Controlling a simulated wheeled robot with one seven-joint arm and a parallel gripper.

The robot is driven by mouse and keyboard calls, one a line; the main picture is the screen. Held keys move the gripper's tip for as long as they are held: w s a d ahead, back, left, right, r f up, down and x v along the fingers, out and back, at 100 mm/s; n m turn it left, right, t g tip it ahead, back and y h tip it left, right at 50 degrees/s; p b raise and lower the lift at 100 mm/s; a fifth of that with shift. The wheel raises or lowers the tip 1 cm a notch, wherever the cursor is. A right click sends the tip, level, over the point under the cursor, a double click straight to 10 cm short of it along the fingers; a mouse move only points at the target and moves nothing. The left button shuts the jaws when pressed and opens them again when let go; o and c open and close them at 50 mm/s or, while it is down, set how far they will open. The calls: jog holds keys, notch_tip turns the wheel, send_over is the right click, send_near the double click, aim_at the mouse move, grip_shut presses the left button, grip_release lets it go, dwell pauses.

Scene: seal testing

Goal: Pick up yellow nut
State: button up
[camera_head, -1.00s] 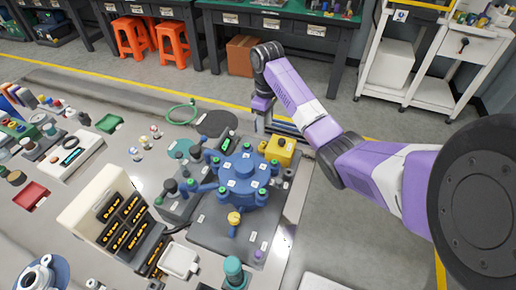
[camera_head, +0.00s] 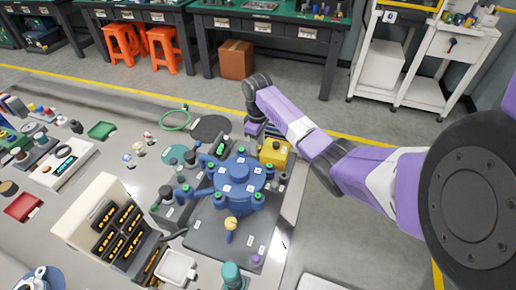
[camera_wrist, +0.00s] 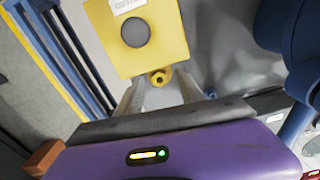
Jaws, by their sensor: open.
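A small yellow nut (camera_wrist: 158,78), ring-shaped with a dark hole, shows in the wrist view just beyond and between my fingertips. It lies on a grey surface at the edge of a yellow block (camera_wrist: 172,40) with a round dark opening. My gripper (camera_wrist: 163,90) is open, with one finger on each side of the nut's line and nothing held. In the head view my gripper (camera_head: 252,138) hangs low just left of the yellow block (camera_head: 275,153). The nut cannot be made out there.
A blue valve device (camera_head: 238,178) with several green-topped posts stands close to my gripper. A yellow knob (camera_head: 231,223) is at its front. A white display unit (camera_head: 90,215) stands to the left. A blue part (camera_wrist: 300,70) flanks the right of the wrist view.

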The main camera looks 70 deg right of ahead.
grip_shut()
jog(key=shift+r, duration=0.1)
